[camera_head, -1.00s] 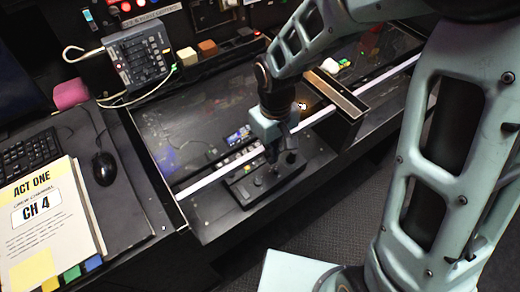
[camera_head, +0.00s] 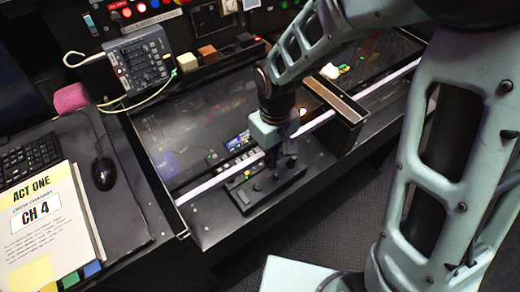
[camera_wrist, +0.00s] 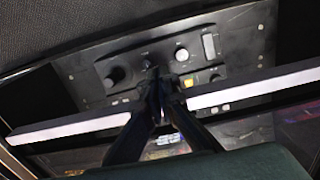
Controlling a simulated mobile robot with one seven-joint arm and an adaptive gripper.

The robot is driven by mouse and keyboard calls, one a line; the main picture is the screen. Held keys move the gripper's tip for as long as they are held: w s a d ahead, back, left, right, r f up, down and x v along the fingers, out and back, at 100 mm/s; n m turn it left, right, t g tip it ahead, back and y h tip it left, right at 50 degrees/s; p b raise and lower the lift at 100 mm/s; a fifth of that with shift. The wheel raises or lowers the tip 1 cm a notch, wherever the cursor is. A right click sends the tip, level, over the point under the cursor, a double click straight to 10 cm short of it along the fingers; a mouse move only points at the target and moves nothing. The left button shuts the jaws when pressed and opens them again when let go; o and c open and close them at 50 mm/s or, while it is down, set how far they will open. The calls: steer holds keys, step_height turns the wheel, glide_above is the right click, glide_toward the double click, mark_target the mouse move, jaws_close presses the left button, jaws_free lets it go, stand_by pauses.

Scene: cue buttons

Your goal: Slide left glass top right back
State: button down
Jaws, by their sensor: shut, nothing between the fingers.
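The left glass top (camera_head: 185,135) is a dark, glossy sheet over the console, with a pale strip (camera_head: 208,186) along its front edge. Dim coloured items show through it. My gripper (camera_head: 272,172) is shut and empty, pointing down at this front edge, over the small black control panel (camera_head: 250,192). In the wrist view, my fingers (camera_wrist: 157,88) cross the pale strip (camera_wrist: 70,128), hiding its middle, and their tips are near the panel's knobs (camera_wrist: 115,76). I cannot tell whether the fingers touch the strip.
A brown-topped crossbar (camera_head: 335,101) stands right of the left glass top. A grey button box (camera_head: 137,65) with cables and small blocks (camera_head: 207,53) lie behind it. A mouse (camera_head: 103,173), keyboard (camera_head: 32,153) and script (camera_head: 40,225) are on the left desk.

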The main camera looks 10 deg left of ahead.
mark_target(219, 100)
stand_by(0.3)
steer(key=shift+w+a, duration=1.5)
steer(key=shift+a, duration=0.25)
steer(key=shift+w+a, duration=1.45)
steer(key=shift+a, duration=0.3)
steer(key=shift+w+a+r, duration=0.1)
steer(key=shift+w+a, duration=2)
steer(key=shift+a, duration=0.3)
steer(key=shift+w+a+p, duration=0.45)
steer(key=shift+w+a, duration=0.4)
steer(key=shift+a, duration=0.15)
steer(key=shift+w+a+p, duration=0.6)
steer(key=shift+w+a, duration=0.85)
steer(key=shift+a, duration=0.3)
steer(key=shift+w+a+p, duration=0.55)
steer(key=shift+w+a, duration=0.9)
steer(key=shift+a, duration=0.25)
